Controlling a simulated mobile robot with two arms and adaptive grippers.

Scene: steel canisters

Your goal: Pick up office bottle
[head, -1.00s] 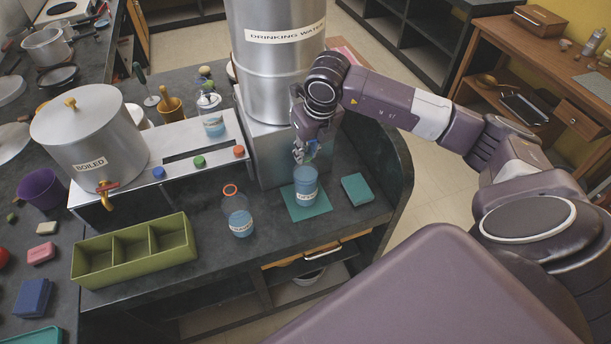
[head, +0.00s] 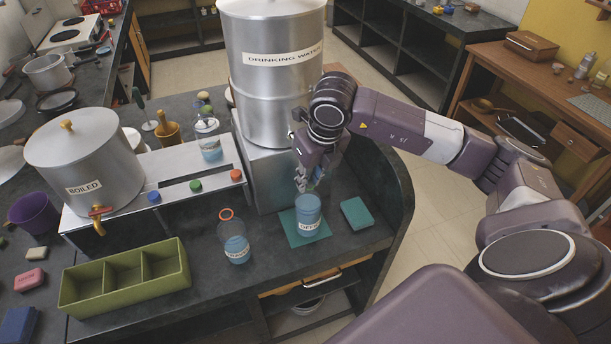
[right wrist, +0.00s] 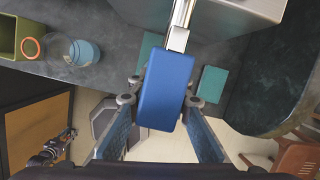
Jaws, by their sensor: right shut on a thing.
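A blue-filled bottle (head: 308,208) stands upright on a teal mat (head: 322,236) below my right gripper; its label is too small to read surely. A second bottle (head: 235,243) with an orange neck ring and blue liquid stands to the left; it also shows in the right wrist view (right wrist: 84,52). A third bottle (head: 209,143) stands on the steel stand. My right gripper (head: 306,180) is at the front of the drinking water canister (head: 279,95). In the right wrist view it is shut on a blue tap handle (right wrist: 165,90) on a silver stem. This handle hides the bottle below. My left gripper is out of view.
A boiled-water pot (head: 85,160) stands on the steel stand at left. An empty green three-part box (head: 125,290) lies at the front left. A teal block (head: 356,213) lies right of the mat. The counter's curved side wall (head: 398,180) bounds the right.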

